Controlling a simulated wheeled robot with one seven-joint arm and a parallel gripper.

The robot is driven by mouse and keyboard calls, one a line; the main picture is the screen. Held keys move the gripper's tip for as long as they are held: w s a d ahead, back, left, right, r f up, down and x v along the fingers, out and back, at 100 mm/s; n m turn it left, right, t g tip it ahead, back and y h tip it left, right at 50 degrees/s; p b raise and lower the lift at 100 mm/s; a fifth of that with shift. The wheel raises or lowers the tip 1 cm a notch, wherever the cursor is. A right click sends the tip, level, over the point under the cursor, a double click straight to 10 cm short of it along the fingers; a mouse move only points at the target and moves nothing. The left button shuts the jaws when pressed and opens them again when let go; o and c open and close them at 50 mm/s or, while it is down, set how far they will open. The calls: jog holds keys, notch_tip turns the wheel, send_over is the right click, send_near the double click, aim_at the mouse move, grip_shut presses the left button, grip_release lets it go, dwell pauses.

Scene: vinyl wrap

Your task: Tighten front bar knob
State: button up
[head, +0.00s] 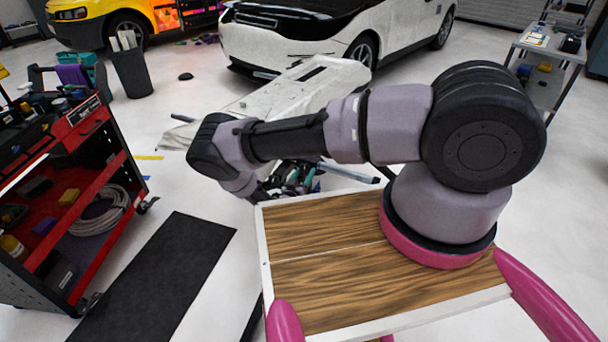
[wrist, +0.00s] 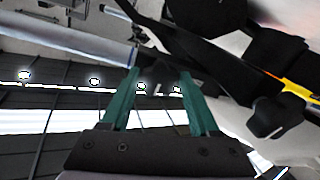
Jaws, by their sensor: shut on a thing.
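My gripper (wrist: 159,76) shows in the wrist view with two teal fingers pointing up the picture, apart at their tips. Between the tips is a dark knob-like part (wrist: 160,62), and the fingers are closed on it. Its outline merges with the black bracket (wrist: 195,55) behind it, so its exact shape is unclear. A grey bar (wrist: 75,47) runs in from the left towards the fingertips. Another black knob-shaped part (wrist: 272,118) stands to the right, clear of the fingers. In the head view my forearm hides most of the grip; only bits of teal (head: 309,178) show below it.
A white bumper panel (head: 285,92) lies beyond my arm, in front of a white car (head: 330,35). A red tool cart (head: 100,130) stands at left, a black mat (head: 155,280) near it. A grey trolley (head: 545,85) stands far right. Floor between mat and panel is mostly clear.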

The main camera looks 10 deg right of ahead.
jog(key=shift+f+m, duration=0.1)
jog(key=shift+m, duration=1.2)
jog(key=o, duration=1.4)
jog(key=shift+c, duration=0.2)
jog(key=v, duration=1)
jog(key=shift+s+a, duration=0.2)
jog(key=shift+s, duration=0.15)
jog(key=shift+f, duration=0.15)
